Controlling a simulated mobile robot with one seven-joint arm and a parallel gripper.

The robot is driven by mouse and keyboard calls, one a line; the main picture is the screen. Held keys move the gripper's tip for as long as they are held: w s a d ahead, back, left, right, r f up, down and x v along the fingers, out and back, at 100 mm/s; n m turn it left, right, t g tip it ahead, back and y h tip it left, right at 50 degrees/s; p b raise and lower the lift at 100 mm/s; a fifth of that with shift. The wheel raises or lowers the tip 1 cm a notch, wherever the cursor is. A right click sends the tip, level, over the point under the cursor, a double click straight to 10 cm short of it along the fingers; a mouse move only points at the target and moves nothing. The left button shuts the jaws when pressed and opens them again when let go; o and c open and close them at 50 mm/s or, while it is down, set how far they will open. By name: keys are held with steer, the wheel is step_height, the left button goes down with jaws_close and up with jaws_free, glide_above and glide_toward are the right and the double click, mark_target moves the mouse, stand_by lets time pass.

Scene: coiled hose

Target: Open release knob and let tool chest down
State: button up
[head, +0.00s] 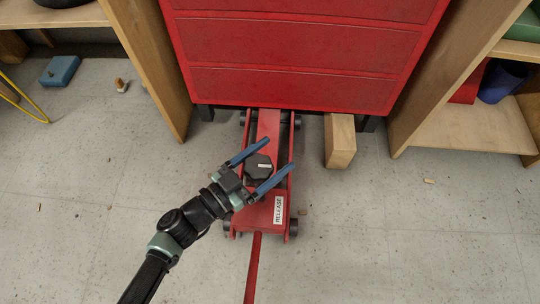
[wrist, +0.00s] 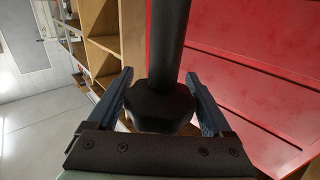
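The red tool chest (head: 290,50) stands at the top of the head view, its front edge over the red floor jack (head: 268,128). A label reading RELEASE (head: 278,210) is on the jack. The black faceted release knob (head: 258,165) sits on the jack, and in the wrist view it (wrist: 160,108) is below a dark post (wrist: 170,40). My gripper (head: 281,154) is open, with one blue finger on each side of the knob. I cannot tell whether either finger touches it. What is under the chest is mostly hidden.
A wooden block (head: 341,143) lies partly under the chest, right of the jack. Wooden shelves (head: 150,60) stand left and right (head: 455,85). The jack's red handle (head: 253,270) runs toward the front. A blue box (head: 60,70) lies on the left floor. Floor beside the jack is mostly clear.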

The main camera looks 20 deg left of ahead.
steer(key=c, duration=1)
steer(key=shift+o, duration=0.2)
